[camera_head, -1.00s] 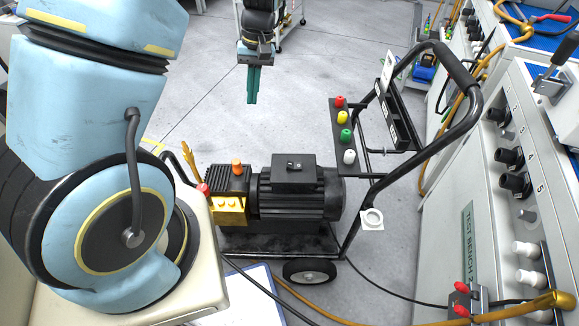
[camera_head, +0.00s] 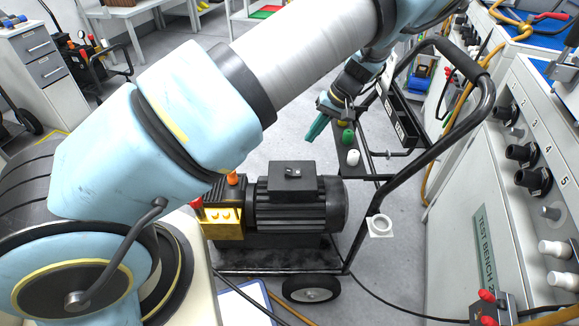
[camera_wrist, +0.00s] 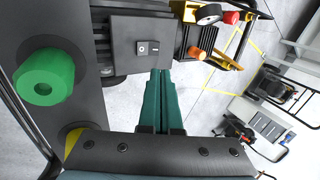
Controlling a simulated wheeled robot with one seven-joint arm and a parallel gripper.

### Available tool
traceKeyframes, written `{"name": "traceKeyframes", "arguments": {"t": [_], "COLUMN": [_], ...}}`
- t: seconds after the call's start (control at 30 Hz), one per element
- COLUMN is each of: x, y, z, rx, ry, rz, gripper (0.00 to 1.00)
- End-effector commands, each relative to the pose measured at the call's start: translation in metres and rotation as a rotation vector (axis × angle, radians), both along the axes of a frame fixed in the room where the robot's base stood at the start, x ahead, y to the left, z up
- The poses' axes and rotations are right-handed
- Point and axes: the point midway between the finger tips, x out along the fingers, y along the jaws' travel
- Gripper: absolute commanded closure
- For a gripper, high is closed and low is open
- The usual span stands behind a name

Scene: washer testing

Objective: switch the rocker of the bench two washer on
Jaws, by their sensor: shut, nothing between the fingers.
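The washer is a black motor (camera_head: 296,212) on a wheeled cart in front of Test Bench 2. Its rocker (camera_head: 293,172) sits on the black box on top of the motor. In the wrist view the rocker (camera_wrist: 148,48) shows on a dark plate, with light marks; which side is pressed is too small to tell. My gripper (camera_head: 312,138) has teal fingers and is shut and empty. It is behind the motor box in the head view, beside the knob panel and apart from the rocker. In the wrist view the fingertips (camera_wrist: 160,74) point toward the plate's lower edge.
The cart's black handle (camera_head: 468,120) rises at the right. Green (camera_head: 348,137) and white (camera_head: 353,158) knobs stand on its panel near my gripper. A yellow pump block (camera_head: 222,220) with red and orange knobs is left of the motor. Test Bench 2 (camera_head: 490,250) stands at the right.

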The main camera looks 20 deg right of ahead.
Motion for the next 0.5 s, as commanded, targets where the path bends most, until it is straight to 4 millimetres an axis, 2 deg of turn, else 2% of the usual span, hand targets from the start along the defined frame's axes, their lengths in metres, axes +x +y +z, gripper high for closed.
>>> {"name": "traceKeyframes", "arguments": {"t": [0.27,0.37,0.5], "x": [0.001,0.003,0.007], "y": [0.003,0.008,0.020], "z": [-0.005,-0.015,-0.037], "rx": [0.001,0.002,0.004], "ry": [0.000,0.001,0.001], "rz": [0.000,0.001,0.002], "gripper": [1.00,1.00,1.00]}}
